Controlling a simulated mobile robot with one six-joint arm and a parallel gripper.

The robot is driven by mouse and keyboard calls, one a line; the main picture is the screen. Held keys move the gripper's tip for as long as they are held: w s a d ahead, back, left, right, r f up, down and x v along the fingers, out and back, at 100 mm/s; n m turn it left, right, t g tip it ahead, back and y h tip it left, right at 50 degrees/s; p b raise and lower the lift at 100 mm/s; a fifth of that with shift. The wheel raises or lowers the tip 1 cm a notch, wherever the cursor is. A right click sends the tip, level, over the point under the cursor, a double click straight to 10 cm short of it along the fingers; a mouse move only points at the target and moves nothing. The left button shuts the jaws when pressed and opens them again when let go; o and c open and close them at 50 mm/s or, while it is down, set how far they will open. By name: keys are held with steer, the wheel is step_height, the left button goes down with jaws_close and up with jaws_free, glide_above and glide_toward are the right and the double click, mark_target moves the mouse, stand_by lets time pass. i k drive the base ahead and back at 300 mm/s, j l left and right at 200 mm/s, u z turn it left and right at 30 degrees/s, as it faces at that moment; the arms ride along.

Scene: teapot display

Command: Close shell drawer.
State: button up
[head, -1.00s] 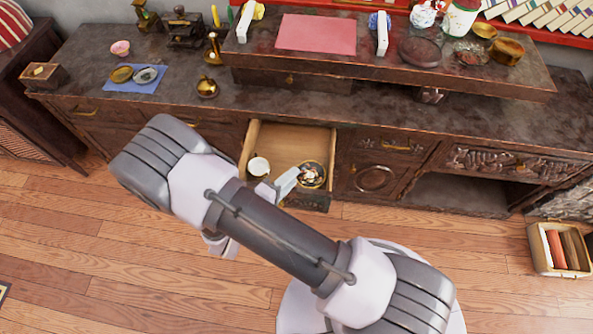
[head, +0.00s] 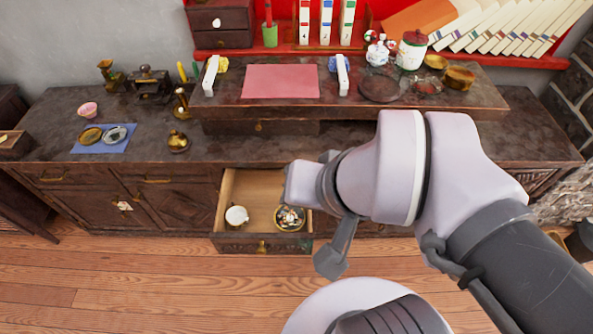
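The shell drawer (head: 262,190) is pulled out of the dark wooden cabinet, and its pale inside shows. A white cup (head: 237,216) stands in it at the left, and a round bowl of small shell-like pieces (head: 290,218) is at the right. A small brass handle (head: 262,247) is on its dark front. The end of my arm with my gripper (head: 302,185) is over the right side of the drawer and hides part of it. My fingers are not clear, so I cannot tell whether they are open or shut.
The cabinet top (head: 120,160) holds a blue cloth (head: 104,147) with small dishes, a pink bowl (head: 88,109) and brass pots. A raised shelf (head: 215,110) carries a pink mat (head: 281,81) and jars. The wooden floor (head: 130,280) in front is clear.

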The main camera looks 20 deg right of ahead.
mark_target(258, 190)
steer(key=k+j+u, duration=0.1)
steer(key=j, duration=0.2)
steer(key=k+j+u, duration=0.1)
steer(key=j, duration=0.25)
steer(key=k+j+u, duration=0.15)
steer(key=j, duration=0.2)
steer(key=k+j+u, duration=0.1)
steer(key=j, duration=0.25)
steer(key=k, duration=0.05)
